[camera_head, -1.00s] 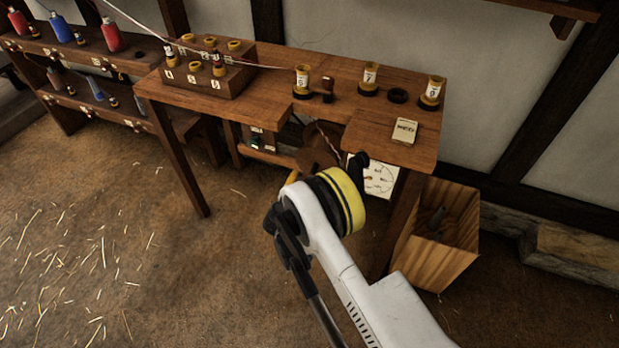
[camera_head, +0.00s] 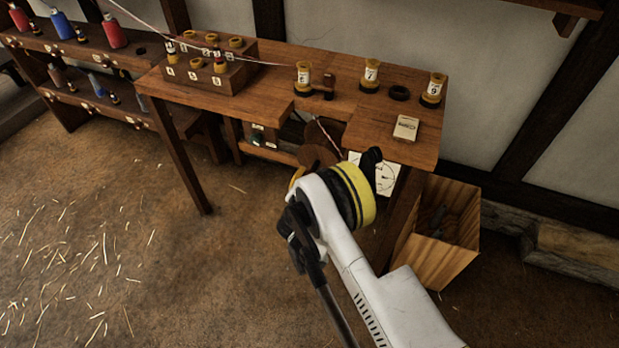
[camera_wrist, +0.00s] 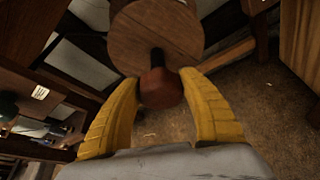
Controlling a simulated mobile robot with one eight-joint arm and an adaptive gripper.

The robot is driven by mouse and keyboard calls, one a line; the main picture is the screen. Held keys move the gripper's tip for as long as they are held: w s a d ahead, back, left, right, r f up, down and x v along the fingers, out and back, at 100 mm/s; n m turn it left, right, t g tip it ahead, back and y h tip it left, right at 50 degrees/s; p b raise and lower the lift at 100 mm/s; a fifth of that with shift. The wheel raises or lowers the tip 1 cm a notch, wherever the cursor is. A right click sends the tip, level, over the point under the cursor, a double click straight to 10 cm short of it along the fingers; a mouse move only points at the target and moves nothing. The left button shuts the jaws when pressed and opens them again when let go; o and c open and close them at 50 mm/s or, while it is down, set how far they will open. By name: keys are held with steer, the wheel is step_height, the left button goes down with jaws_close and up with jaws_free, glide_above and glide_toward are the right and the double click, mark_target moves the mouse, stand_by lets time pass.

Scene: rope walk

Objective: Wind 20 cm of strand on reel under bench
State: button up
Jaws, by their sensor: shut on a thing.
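In the wrist view, my gripper (camera_wrist: 160,108) has its two yellow fingers closed around a reddish-brown knob (camera_wrist: 160,88). The knob sits on a dark pin at the lower edge of the round wooden reel (camera_wrist: 155,38). In the head view, the reel (camera_head: 318,157) shows under the bench (camera_head: 350,115), partly covered by my arm. A pinkish strand (camera_head: 327,134) runs down to the reel through a gap in the bench top. My gripper is mostly hidden behind my arm in the head view.
A white dial card (camera_head: 386,178) is beside my arm under the bench. A wooden bin (camera_head: 470,255) stands right of the bench. Numbered pots (camera_head: 370,78) and a block with several cups (camera_head: 215,85) are on top. The floor in front is clear except for straw.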

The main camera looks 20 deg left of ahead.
steer(key=o, duration=1.2)
steer(key=shift+r, duration=0.1)
step_height(320, 180, up, 10)
steer(key=shift+f, duration=0.1)
